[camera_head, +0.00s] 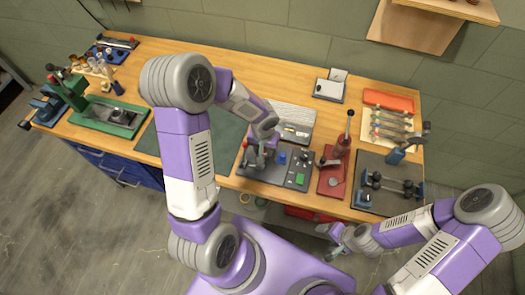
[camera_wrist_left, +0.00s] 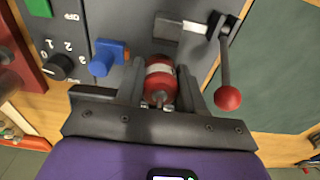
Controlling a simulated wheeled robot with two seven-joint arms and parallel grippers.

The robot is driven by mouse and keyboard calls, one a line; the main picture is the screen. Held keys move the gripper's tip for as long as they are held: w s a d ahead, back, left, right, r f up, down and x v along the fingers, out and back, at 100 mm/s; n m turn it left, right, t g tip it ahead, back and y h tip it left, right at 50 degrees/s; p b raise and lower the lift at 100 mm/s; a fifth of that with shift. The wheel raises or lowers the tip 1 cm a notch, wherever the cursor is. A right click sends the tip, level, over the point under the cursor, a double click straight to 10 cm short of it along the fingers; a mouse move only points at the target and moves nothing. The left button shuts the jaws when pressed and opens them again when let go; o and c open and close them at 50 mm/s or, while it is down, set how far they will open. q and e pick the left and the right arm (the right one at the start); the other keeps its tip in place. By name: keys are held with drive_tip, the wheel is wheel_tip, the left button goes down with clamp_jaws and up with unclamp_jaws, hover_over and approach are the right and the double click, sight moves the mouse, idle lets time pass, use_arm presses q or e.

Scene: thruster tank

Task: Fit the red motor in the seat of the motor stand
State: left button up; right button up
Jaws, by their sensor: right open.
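The red motor (camera_wrist_left: 160,82), with a pale band around it, is between the two fingers of my left gripper (camera_wrist_left: 164,85) in the left wrist view. The fingers lie close against its sides. In the head view my left gripper (camera_head: 256,155) is low over the left part of the grey control panel (camera_head: 270,178), and it mostly hides the motor. I cannot make out the seat of the motor stand; the gripper and motor cover that area. My right gripper (camera_head: 332,242) is open and empty, in front of the bench's front edge.
A red press (camera_head: 331,180) stands right of the panel. A green mat (camera_head: 225,150) lies left, partly behind my arm.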

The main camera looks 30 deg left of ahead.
use_arm(q)
drive_tip(key=shift+o, duration=0.5)
drive_tip(key=shift+w+r+g+p, duration=0.1)
drive_tip(key=shift+r+g+p, duration=0.25)
drive_tip(key=shift+r, duration=0.4)
drive_tip(key=r, duration=0.3)
drive_tip(key=s+r, duration=0.1)
drive_tip(key=shift+d+r+p, duration=0.1)
drive_tip(key=shift+r+p, duration=0.25)
drive_tip(key=shift+r, duration=0.4)
drive_tip(key=shift+w+r, duration=0.2)
drive_tip(key=shift+w, duration=0.05)
use_arm(e)
drive_tip(key=shift+w+a+r, duration=0.2)
drive_tip(key=shift+w+r, duration=0.1)
drive_tip(key=shift+w, duration=0.35)
use_arm(q)
drive_tip(key=shift+s, duration=0.1)
use_arm(e)
drive_tip(key=shift+s, duration=0.1)
